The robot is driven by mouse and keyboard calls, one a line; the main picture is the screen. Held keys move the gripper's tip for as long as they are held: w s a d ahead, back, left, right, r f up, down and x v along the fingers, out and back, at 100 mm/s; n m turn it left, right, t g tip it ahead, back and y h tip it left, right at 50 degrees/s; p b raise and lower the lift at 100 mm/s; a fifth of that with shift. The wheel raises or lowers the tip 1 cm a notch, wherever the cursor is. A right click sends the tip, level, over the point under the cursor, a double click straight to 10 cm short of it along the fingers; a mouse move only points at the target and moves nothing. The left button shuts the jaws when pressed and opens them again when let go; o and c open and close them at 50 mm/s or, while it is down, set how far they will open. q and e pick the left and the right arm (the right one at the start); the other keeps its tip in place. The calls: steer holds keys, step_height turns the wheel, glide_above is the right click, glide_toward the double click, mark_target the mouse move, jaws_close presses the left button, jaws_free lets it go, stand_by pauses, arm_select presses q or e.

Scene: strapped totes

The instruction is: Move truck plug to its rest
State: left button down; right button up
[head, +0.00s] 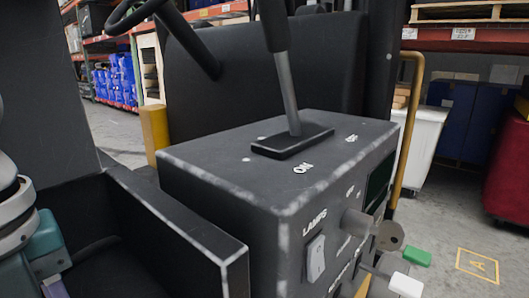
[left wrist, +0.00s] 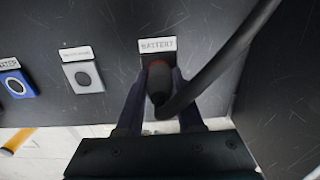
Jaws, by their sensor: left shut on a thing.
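In the left wrist view, my left gripper (left wrist: 161,106) is shut on the dark truck plug (left wrist: 159,84), one finger on each side. A reddish part shows at the plug's upper end, and a thick black cable (left wrist: 225,58) curves from it to the upper right. The plug is right below a BATTERY label (left wrist: 158,44) on a dark panel. I cannot tell whether it is seated in a socket there. A grey socket (left wrist: 83,77) and a blue socket (left wrist: 17,84), each labelled, are to the left; which is the rest is unclear. The plug is hidden in the head view.
The head view shows a dark truck console (head: 235,160) with a lever (head: 287,90), a LAMPS switch (head: 316,258) and a key (head: 390,236) with a green tag. A low dark wall (head: 175,222) is at its left. Shelving and a red bin (head: 508,175) are behind.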

arm_select(q)
steer(key=shift+r, duration=0.2)
steer(key=shift+r+p, duration=2.5)
steer(key=shift+r, duration=0.35)
step_height(320, 180, up, 6)
steer(key=p, duration=0.5)
